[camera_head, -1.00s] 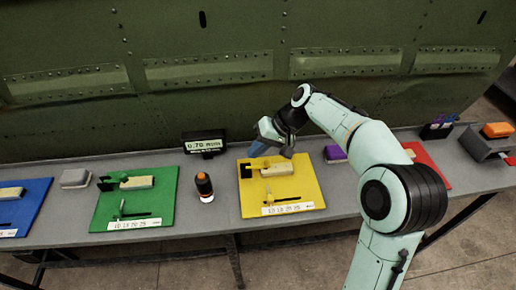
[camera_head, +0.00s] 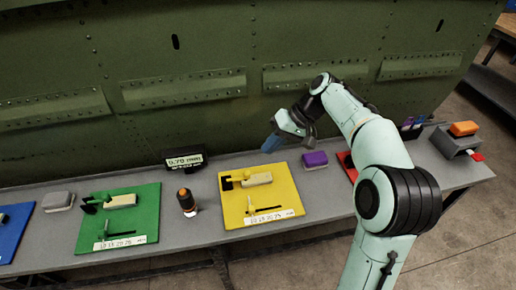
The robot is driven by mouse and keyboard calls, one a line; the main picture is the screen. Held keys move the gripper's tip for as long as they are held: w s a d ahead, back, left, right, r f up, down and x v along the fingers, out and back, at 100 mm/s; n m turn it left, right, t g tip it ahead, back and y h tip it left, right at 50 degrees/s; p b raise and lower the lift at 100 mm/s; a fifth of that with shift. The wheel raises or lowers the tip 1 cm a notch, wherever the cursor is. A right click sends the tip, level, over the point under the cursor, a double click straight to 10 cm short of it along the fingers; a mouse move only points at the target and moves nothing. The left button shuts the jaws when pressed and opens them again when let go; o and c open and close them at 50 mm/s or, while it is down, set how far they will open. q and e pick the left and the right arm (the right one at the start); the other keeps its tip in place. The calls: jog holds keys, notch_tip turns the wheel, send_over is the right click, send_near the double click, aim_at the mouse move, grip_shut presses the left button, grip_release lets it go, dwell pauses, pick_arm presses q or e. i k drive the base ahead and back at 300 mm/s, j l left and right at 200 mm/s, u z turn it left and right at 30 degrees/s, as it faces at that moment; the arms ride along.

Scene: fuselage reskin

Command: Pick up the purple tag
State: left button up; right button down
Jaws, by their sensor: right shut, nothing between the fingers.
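A purple block (camera_head: 314,159) with a greyish lower edge lies on the grey bench, right of the yellow board (camera_head: 288,199). A small dark holder (camera_head: 411,127) at the back right holds several upright coloured pieces, some bluish or purple; I cannot make out each one. Which of these is the purple tag I cannot tell for sure. My right gripper (camera_head: 270,143), with blue fingertips, is shut and empty. It hangs above the back edge of the yellow board, left of the purple block and touching neither. My left gripper is out of view.
A green board (camera_head: 147,220), a grey block (camera_head: 58,200), an orange-topped dark cylinder (camera_head: 187,202) and a small display (camera_head: 184,160) stand on the bench. A grey box with an orange block (camera_head: 463,128) is at right. The green riveted panel (camera_head: 190,60) rises behind.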

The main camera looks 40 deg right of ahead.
aim_at(405, 127)
jog(key=k, duration=1)
